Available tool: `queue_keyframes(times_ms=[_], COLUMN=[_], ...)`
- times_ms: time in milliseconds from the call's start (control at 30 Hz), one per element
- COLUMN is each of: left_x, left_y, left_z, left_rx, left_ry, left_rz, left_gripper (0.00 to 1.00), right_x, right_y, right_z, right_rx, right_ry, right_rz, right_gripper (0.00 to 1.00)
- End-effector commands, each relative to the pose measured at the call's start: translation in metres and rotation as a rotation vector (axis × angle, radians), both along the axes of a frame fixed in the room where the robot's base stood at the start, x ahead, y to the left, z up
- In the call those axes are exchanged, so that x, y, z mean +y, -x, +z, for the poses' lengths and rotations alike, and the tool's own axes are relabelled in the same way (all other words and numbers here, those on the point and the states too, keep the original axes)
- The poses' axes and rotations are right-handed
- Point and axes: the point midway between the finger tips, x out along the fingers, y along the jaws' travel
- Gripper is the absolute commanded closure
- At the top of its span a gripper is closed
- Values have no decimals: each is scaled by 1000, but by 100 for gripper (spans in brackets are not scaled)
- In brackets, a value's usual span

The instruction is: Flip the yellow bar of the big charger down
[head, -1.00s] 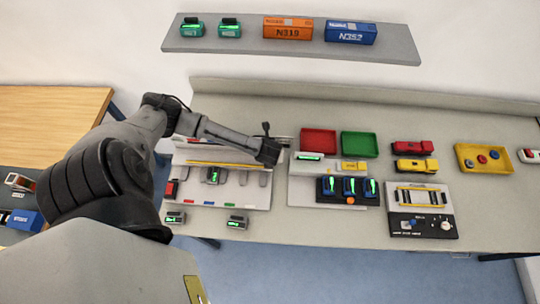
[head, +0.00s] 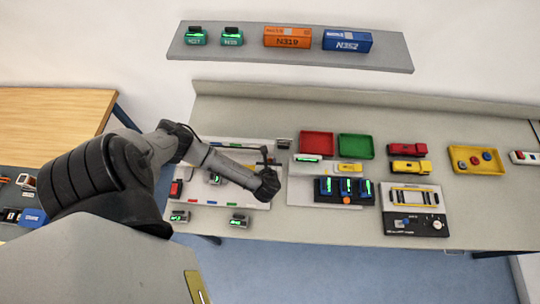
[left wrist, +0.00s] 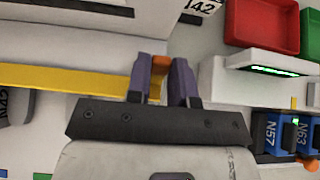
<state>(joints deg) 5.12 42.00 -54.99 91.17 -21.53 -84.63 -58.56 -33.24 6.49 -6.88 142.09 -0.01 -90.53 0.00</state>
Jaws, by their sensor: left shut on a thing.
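The big charger (head: 257,205) is the wide light board left of centre on the bench in the head view, partly covered by my left arm. Its yellow bar (left wrist: 60,78) runs across the left of the left wrist view and goes behind my gripper; in the head view my arm hides most of it. My left gripper (left wrist: 162,70) has its two purple fingers shut on a small orange knob (left wrist: 161,63) at the right end of the bar. In the head view this gripper (head: 267,184) is over the charger's right side. My right gripper is not in view.
A smaller charger (head: 300,194) with several blue batteries stands close to the right. Red (head: 317,145) and green (head: 356,147) trays lie behind it. Two loose batteries (head: 239,221) lie at the front edge. A shelf (head: 390,63) hangs above.

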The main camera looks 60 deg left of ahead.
Motion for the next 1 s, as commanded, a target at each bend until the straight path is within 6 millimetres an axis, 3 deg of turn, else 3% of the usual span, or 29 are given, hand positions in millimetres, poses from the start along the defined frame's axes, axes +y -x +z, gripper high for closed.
queue_keyframes(times_ms=[433,1000], left_x=[-12,-14], left_y=[7,8], left_z=[-3,-3], left_rx=[-156,-209], left_ry=[-265,-353], left_rz=[1,0], left_gripper=[100,100], right_x=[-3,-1], right_y=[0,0], right_z=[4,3], right_rx=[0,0], right_ry=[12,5], right_rz=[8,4], right_gripper=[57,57])
